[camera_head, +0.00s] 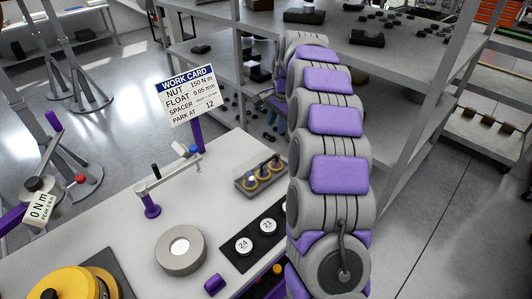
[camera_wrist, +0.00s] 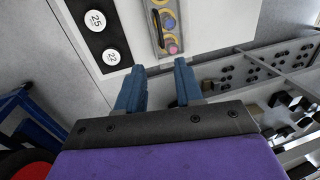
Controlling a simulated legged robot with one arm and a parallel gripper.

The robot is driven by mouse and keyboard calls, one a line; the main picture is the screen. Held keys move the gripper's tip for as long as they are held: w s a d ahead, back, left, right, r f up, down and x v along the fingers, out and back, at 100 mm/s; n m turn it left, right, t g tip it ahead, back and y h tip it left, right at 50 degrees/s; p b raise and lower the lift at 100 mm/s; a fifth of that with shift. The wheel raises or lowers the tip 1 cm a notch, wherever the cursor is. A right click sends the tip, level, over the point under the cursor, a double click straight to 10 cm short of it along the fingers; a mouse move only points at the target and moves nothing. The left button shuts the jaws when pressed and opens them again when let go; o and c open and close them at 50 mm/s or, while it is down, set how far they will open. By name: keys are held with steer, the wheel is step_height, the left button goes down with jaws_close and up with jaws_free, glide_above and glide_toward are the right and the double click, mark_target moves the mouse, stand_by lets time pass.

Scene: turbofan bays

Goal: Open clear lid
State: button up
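A small grey tray (camera_head: 260,174) with several yellow ring-shaped seats stands near the far edge of the white bench, left of my arm. A dark bar (camera_head: 268,160) runs along its top; I cannot clearly make out a clear lid or its angle. The tray (camera_wrist: 176,50) also shows at the top of the wrist view, with yellow rings, a pink piece and the dark bar (camera_wrist: 157,29). My gripper (camera_wrist: 160,66) is open and empty, its two blue fingers apart, with the tray appearing just beyond the fingertips. No contact shows.
Grey shelves (camera_head: 390,85) with dark parts stand behind and right.

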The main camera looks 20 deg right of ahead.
step_height(320, 180, down, 4)
steer(key=a, duration=0.2)
steer(key=b, duration=0.2)
glide_above(269, 160)
steer(key=s+d, duration=0.1)
steer(key=s, duration=0.1)
step_height(269, 160, down, 8)
steer(key=f, duration=0.1)
steer(key=w+a+f, duration=0.1)
steer(key=f+b, duration=0.1)
steer(key=shift+w+a+f, duration=0.15)
steer(key=shift+a+f, duration=0.15)
steer(key=shift+f, duration=0.05)
steer(key=shift+w+a+f, duration=0.1)
steer(key=shift+a+f, duration=0.2)
steer(key=shift+f, duration=0.15)
steer(key=shift+d+f, duration=0.15)
steer(key=shift+d, duration=0.55)
steer(key=shift+c, duration=1)
steer(key=shift+a, duration=0.45)
jaws_close()
steer(key=shift+d, duration=0.15)
